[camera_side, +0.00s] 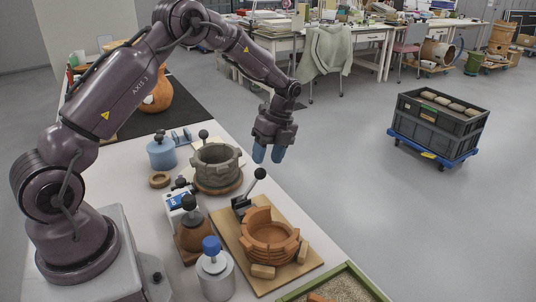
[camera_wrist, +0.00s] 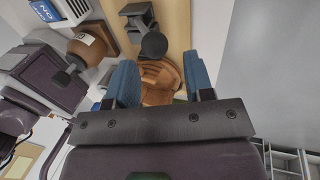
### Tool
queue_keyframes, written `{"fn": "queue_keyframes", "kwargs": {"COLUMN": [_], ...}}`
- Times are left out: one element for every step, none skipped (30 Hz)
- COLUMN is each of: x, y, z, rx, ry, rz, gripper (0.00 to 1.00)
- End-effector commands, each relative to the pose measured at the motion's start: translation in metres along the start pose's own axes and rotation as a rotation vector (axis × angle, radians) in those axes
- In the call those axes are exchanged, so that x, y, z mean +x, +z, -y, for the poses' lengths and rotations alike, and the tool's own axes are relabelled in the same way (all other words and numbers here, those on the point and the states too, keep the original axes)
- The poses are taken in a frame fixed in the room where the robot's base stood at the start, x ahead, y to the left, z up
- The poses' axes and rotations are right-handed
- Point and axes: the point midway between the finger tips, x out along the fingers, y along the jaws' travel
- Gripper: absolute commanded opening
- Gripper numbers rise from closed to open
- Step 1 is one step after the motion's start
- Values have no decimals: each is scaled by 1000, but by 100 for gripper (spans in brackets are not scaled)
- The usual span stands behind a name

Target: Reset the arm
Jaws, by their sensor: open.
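My gripper (camera_side: 268,154) hangs in the air with its blue fingertips pointing down, beyond the wooden board and to the right of the grey-green vessel (camera_side: 216,160). It is open and empty; its two blue fingers also show apart in the wrist view (camera_wrist: 162,85). The orange-brown sherd bowl (camera_side: 268,235) stands on a wooden board (camera_side: 238,259), with a stepped, broken rim. In the wrist view the bowl (camera_wrist: 162,90) is partly hidden behind the black ball of a lever. The grey-green vessel has a notched rim and sits on a brown round base.
A black-knobbed lever clamp (camera_side: 256,178) stands at the board's back edge. A green-rimmed sand tray (camera_side: 345,286) is at the front.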

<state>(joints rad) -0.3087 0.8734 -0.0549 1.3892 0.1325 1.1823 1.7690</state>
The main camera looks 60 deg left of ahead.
Motion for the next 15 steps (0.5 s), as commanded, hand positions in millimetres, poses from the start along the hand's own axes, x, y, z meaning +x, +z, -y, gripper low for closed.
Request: {"fn": "queue_keyframes", "kwargs": {"x": [0, 0, 0, 0, 0, 0, -1, -3, -7, -12, -18, -29, -39, -49, -64], "y": [0, 0, 0, 0, 0, 0, 0, -1, -2, -4, -6, -10, -13, -17, -23], "z": [0, 0, 0, 0, 0, 0, 0, -1, -2, -4, -7, -12, -16, -21, -30], "rx": [0, 0, 0, 0, 0, 0, -2, -6, -19, -33, -53, -88, -120, -157, -214], "ry": [0, 0, 0, 0, 0, 0, -2, -4, -11, -19, -31, -50, -69, -90, -120], "rz": [0, 0, 0, 0, 0, 0, 0, 1, 4, 6, 9, 13, 17, 20, 22], "gripper": [48, 48, 48, 48, 48, 48, 48, 48, 48, 48, 48, 48, 48, 48, 48]}}
